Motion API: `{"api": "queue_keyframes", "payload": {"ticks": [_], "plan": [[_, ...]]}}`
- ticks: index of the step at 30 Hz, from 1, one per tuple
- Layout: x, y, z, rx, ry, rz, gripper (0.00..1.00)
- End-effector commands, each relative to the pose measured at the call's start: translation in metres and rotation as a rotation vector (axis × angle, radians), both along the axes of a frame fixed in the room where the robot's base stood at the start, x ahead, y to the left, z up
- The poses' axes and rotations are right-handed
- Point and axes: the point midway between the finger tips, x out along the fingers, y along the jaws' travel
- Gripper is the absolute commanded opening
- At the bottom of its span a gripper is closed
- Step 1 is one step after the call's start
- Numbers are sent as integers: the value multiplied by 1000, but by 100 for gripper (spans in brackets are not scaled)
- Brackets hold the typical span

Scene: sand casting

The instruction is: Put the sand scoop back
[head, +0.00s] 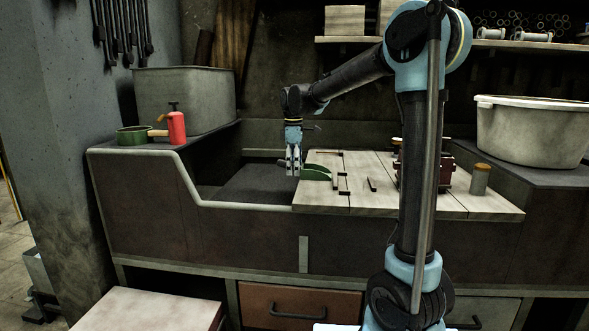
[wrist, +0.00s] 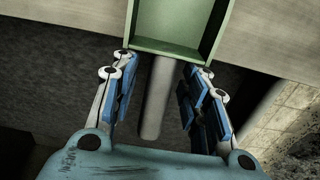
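The green sand scoop (head: 318,172) lies at the left edge of the pale wooden boards (head: 375,196). In the wrist view, its open green pan (wrist: 178,30) is at the top, over the boards, and its grey round handle (wrist: 157,100) points back towards my gripper (wrist: 160,78). My gripper is open, with one blue-padded finger on each side of the handle and a visible gap on both sides. In the head view, my gripper (head: 293,172) points down just left of the scoop, at the edge of the dark sand bin (head: 250,184).
Small tools and a capped cylinder (head: 480,179) are on the boards. A large pale basin (head: 530,130) stands at right.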

Motion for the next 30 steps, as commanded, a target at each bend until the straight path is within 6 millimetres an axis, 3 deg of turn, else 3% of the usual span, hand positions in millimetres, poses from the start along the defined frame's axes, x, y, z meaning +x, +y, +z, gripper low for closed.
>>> {"api": "queue_keyframes", "payload": {"ticks": [8,21,30], "plan": [[0,0,13,0,0,0,41],[0,1,89,0,0,0,41],[0,1,119,0,0,0,41]]}}
